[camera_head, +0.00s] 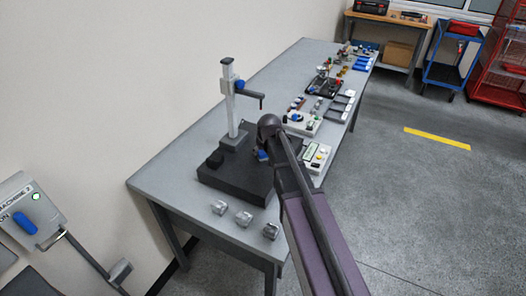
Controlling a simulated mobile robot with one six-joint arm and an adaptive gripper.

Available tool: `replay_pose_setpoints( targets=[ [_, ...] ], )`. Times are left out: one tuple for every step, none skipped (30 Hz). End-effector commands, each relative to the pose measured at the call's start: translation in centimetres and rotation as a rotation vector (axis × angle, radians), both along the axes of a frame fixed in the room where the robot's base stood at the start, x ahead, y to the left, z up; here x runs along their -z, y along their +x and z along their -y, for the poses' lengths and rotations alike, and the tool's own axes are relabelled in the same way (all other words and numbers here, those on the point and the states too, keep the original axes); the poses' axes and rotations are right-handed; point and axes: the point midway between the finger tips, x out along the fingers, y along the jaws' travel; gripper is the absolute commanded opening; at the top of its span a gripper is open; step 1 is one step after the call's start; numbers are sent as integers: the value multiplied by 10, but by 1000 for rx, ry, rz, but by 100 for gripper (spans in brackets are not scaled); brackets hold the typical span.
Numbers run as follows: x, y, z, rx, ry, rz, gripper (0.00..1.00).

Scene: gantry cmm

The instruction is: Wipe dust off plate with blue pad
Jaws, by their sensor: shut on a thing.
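The dark plate (225,185), a thick black block, lies on the near end of the long grey table. A grey measuring stand (232,110) with a column and a side arm rises from its back left. My arm reaches in from the lower right over the plate's right side. My gripper (261,148) is small and mostly hidden behind the arm links, low over the plate. The blue pad (262,156) shows as a small patch of blue at the gripper, which is shut on it. I cannot tell whether the pad touches the plate. Dust is too small to make out.
Several small metal blocks (243,218) stand along the table's near edge. A white control box (317,156) sits right of my arm, with another instrument (302,122) behind. More tools fill the far table. A wall-side machine (30,215) stands at left. The floor at right is open.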

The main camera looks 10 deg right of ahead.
Motion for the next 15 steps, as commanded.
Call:
replay_pose_setpoints(
  targets=[
    [1, -3, -1, -1, 1, -3, 24],
    [1, -4, -2, -1, 1, -3, 24],
    [0, -5, -3, -2, 1, -3, 24],
    [0, -7, -4, -2, 1, -3, 24],
    [0, -8, -5, -2, 1, -3, 24],
    [0, -10, -7, -2, 1, -3, 24],
    [0, -12, -8, -2, 1, -3, 24],
    [0, -14, -9, -2, 1, -3, 24],
    [0, -16, -10, -2, 1, -3, 24],
    [0, -17, -11, -1, 0, -3, 24],
    [-1, -19, -13, -1, 0, -3, 24],
    [-1, -21, -14, -1, 0, -3, 24],
    [-1, -22, -15, -1, 0, -3, 24],
    [-1, -23, -16, -1, 0, -3, 24],
    [-1, -25, -17, -1, 0, -2, 24]
  ],
)
